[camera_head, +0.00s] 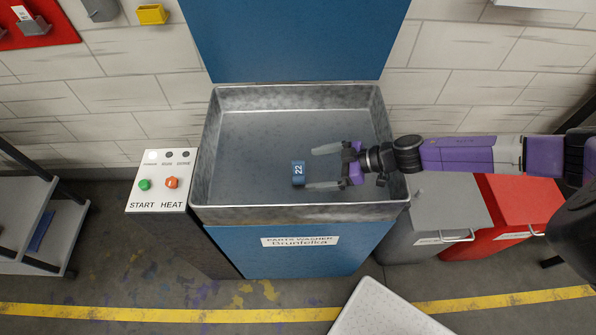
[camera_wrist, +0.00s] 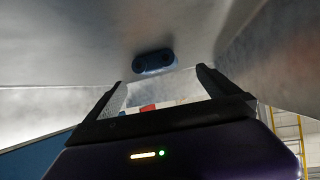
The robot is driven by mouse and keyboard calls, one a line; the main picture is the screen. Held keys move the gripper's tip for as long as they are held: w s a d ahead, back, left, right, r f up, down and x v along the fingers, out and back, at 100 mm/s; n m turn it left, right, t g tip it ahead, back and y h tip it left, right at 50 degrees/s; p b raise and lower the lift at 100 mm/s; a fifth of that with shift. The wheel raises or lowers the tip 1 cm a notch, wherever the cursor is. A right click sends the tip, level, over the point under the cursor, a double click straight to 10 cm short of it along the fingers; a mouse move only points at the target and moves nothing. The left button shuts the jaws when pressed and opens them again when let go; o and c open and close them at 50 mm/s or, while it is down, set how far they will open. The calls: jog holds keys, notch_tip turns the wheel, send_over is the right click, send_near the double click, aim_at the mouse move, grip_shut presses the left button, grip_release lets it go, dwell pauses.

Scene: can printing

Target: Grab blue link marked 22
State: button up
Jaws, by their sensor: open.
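The blue link (camera_head: 298,174) marked 22 in white lies in the grey metal basin (camera_head: 240,205) of the parts washer. My gripper (camera_head: 319,167) is in the basin just right of the link, with its two fingers spread and pointing left at it. The link sits slightly left of the fingertips, with no contact visible. In the wrist view the link (camera_wrist: 153,62) shows as a dark blue block with two round holes, beyond the fingertips (camera_wrist: 155,80) and between their lines. Nothing is held.
The basin walls surround the gripper, and a blue lid (camera_head: 295,40) stands upright behind. A control box (camera_head: 160,180) with START and HEAT buttons is on the left. Grey (camera_head: 440,215) and red (camera_head: 515,210) bins stand to the right, below my arm. The basin floor left of the link is clear.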

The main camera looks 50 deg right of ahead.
aim_at(300, 170)
jog(key=x, duration=0.4)
jog(key=p+x, duration=0.1)
jog(key=x, duration=0.1)
jog(key=shift+w+d+f, duration=0.15)
jog(key=shift+w+f, duration=0.1)
jog(key=shift+w, duration=0.1)
jog(key=c, duration=1.6)
